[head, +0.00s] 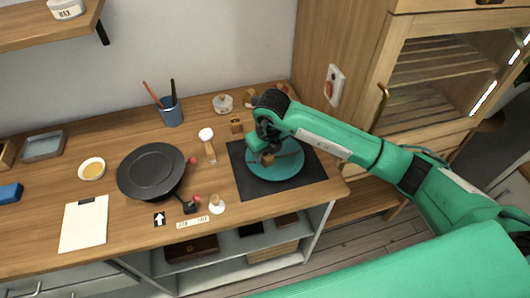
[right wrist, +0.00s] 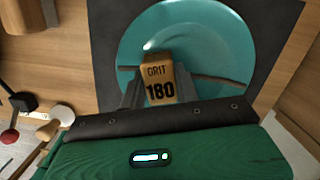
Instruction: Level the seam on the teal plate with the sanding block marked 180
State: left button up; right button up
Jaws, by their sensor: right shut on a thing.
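The teal plate (head: 287,171) lies on a black mat (head: 311,168) at the right of the wooden table. A dark brownish seam (right wrist: 212,79) crosses the plate in the right wrist view, showing on both sides of the block. My right gripper (right wrist: 158,95) is shut on a tan sanding block (right wrist: 157,72) marked GRIT 180, held over the plate across the seam line. I cannot tell whether the block touches the plate. The block hides the seam's middle. In the head view my right gripper (head: 263,156) is over the plate's left part. My left gripper is out of view.
A blue cup (head: 170,113) with brushes is near the wall. A cabinet (head: 420,90) rises at the right.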

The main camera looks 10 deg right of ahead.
aim_at(284, 154)
jog(key=shift+w, duration=0.2)
jog(key=shift+s+d, duration=0.3)
jog(key=shift+d, duration=0.5)
jog(key=shift+w+d+f+b, duration=0.15)
jog(key=shift+w+d+b, duration=0.25)
jog(key=shift+d+b, duration=0.3)
jog(key=shift+s+d, duration=0.25)
jog(key=shift+d, duration=0.25)
jog(key=shift+s+d, duration=0.25)
jog(key=shift+d, duration=0.25)
jog(key=shift+w+d+b, duration=0.4)
jog(key=shift+w+d, duration=0.2)
jog(key=shift+b, duration=0.3)
jog(key=shift+s+a+f, duration=0.1)
jog(key=shift+s+a, duration=0.05)
jog(key=shift+s, duration=0.4)
jog(key=shift+w+b, duration=0.2)
jog(key=shift+b, duration=0.3)
